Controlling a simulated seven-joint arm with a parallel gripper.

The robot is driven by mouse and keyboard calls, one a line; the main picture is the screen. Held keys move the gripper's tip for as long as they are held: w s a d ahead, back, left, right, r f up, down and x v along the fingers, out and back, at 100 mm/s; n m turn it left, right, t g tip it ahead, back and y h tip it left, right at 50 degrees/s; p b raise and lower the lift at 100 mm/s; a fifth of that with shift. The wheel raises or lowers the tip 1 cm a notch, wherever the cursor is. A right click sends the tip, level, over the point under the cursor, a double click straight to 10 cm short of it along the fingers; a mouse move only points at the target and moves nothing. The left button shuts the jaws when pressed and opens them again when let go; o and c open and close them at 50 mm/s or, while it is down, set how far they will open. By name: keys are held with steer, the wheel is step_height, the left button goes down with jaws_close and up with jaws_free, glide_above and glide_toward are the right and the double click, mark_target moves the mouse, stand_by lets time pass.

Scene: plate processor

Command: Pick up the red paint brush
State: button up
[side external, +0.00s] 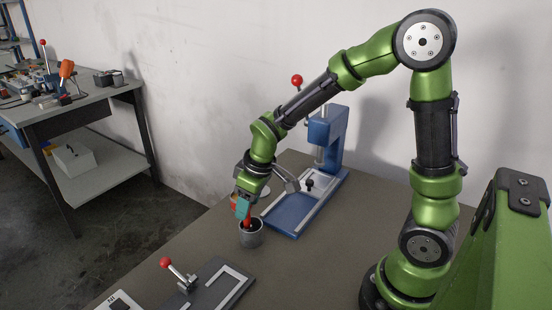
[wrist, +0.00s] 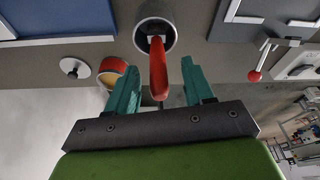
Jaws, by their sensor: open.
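The red paint brush (wrist: 158,72) stands in a grey metal cup, handle outward, in the wrist view. The grey cup (side external: 251,236) stands on the table below my gripper in the side view, and its rim shows in the wrist view (wrist: 140,42). My gripper (wrist: 158,80) is open, with its teal fingers on either side of the red handle and a gap on both sides. In the side view, my gripper (side external: 245,205) is just above the cup, and the brush's red handle (side external: 247,217) shows beside the fingers. The bristles are hidden inside the cup.
A blue press (side external: 325,140) with a blue base (side external: 291,214) stands right of the cup. A red and yellow roll (wrist: 112,70) lies close beside the cup. A grey plate fixture (side external: 215,283) with a red-knobbed lever (side external: 166,263) is at the front.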

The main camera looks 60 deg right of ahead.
mark_target(245, 227)
steer(key=x, duration=0.4)
steer(key=shift+w+d+f, duration=0.1)
steer(key=shift+w+f, duration=0.05)
steer(key=shift+w, duration=0.05)
steer(key=shift+c, duration=0.5)
jaws_close()
